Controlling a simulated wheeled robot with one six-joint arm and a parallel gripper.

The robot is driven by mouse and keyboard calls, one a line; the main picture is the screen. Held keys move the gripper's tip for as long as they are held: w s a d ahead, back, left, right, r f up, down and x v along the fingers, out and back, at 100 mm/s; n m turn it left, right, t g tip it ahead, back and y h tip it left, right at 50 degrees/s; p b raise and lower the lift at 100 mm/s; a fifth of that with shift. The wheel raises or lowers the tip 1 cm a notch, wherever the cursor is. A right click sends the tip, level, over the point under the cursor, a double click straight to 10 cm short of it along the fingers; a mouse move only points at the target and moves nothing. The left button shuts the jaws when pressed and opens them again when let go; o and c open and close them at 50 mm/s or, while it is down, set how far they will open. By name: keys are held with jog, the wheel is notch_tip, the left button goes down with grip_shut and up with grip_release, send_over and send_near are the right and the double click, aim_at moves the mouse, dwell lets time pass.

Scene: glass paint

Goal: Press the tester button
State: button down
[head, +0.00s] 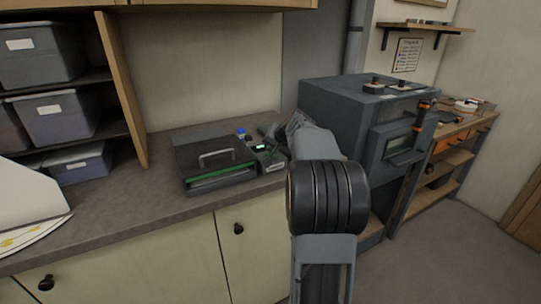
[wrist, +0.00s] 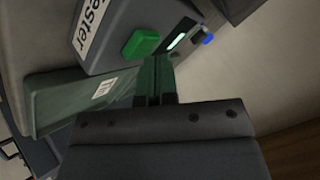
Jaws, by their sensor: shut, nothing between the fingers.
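The tester is a small grey box (wrist: 120,22) with a white label ending in "ester". It has a raised green button (wrist: 142,42) and a lit display (wrist: 177,40) on its face. In the head view the tester (head: 271,165) sits on the counter, partly behind my arm. My gripper (wrist: 156,66) is shut and empty, with its fingertips just beside the green button in the wrist picture. I cannot tell whether they touch the tester. In the head view my gripper (head: 272,133) is small and dark, close above the tester.
A dark case with a handle (head: 205,153) lies left of the tester on the counter (head: 120,205). A small blue item (head: 241,132) stands behind. A large grey machine (head: 340,110) stands right. Shelves with bins (head: 45,55) are at left. The counter's left part has free room.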

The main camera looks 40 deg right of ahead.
jog(key=shift+f, duration=0.35)
jog(key=shift+r, duration=0.2)
jog(key=shift+r+p, duration=0.45)
jog(key=shift+r, duration=0.35)
jog(key=shift+r+p, duration=1.95)
jog(key=shift+r, duration=0.6)
